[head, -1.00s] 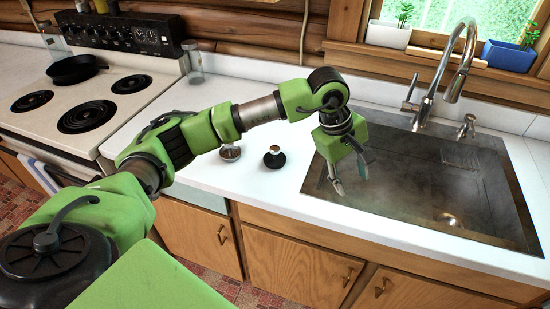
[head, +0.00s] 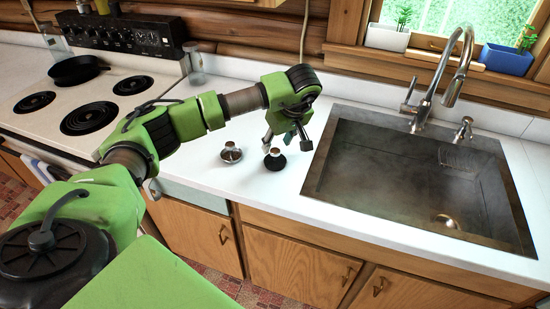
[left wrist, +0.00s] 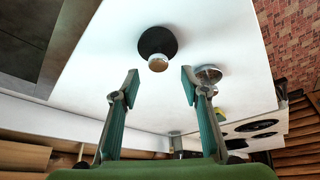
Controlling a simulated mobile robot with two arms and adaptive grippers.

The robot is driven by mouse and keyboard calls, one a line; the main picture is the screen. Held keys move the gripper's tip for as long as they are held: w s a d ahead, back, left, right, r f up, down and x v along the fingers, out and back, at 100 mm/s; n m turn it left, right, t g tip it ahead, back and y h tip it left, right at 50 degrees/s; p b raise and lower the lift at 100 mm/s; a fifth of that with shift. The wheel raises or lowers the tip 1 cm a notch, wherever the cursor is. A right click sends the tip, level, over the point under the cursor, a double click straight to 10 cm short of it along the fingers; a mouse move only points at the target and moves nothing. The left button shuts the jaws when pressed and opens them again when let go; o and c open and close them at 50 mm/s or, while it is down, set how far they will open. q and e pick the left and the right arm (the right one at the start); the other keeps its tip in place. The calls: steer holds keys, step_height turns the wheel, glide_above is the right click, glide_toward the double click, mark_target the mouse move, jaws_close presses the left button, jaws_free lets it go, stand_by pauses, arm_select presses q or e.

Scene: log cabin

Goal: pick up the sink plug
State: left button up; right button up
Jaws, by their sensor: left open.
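The sink plug, a black disc with a shiny metal knob on top (head: 275,160), lies on the white counter left of the sink. It also shows in the left wrist view (left wrist: 157,44), above the gap between the fingertips. My left gripper (head: 288,144) is open and empty above the counter, close to the plug on its far side in the head view. In the left wrist view its two fingers (left wrist: 160,84) are spread wide, with bare counter between them. The plug is apart from both fingers, as far as I can tell. My right gripper is not in view.
A small metal strainer-like piece (head: 231,154) lies on the counter left of the plug; it shows near one fingertip in the left wrist view (left wrist: 208,75). The metal sink (head: 410,185) and faucet (head: 437,85) are at right. A stove with a black pan (head: 77,70) stands at left.

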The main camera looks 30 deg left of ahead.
mark_target(275, 150)
arm_select(q)
steer(key=shift+f+p, duration=0.25)
steer(key=shift+p, duration=0.05)
steer(key=p+x, duration=0.2)
steer(key=x, duration=0.2)
steer(key=shift+w+a+f, duration=0.15)
steer(key=shift+f, duration=0.2)
jaws_close()
